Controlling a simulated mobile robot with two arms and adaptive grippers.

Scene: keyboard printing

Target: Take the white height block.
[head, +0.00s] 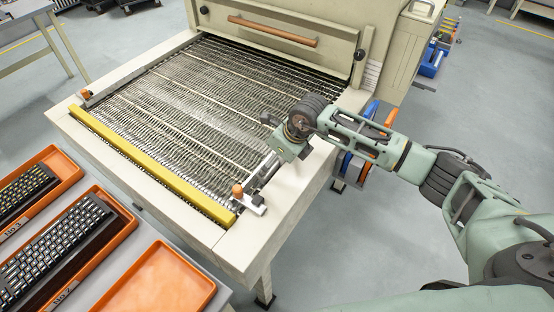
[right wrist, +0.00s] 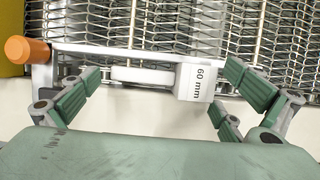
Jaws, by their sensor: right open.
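The white height block (right wrist: 195,82), marked "60 mm", shows in the right wrist view at the edge of the metal mesh belt, right of centre. A pale bar (right wrist: 143,76) reaches left from it; I cannot tell whether they are one piece. My right gripper (right wrist: 160,92) is open, with green-padded fingers on both sides of the block and bar, the right fingers closer to the block. I see no finger closed on it. In the head view my right gripper (head: 272,168) is over the conveyor's right edge and the block is not clearly visible there. My left gripper is not in view.
An orange knob (right wrist: 27,50) and a metal rail (right wrist: 110,52) lie beside the block. In the head view a yellow bar (head: 150,165) crosses the conveyor's front. Orange trays (head: 160,288), some with keyboards, lie at lower left. The oven housing (head: 300,25) stands behind.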

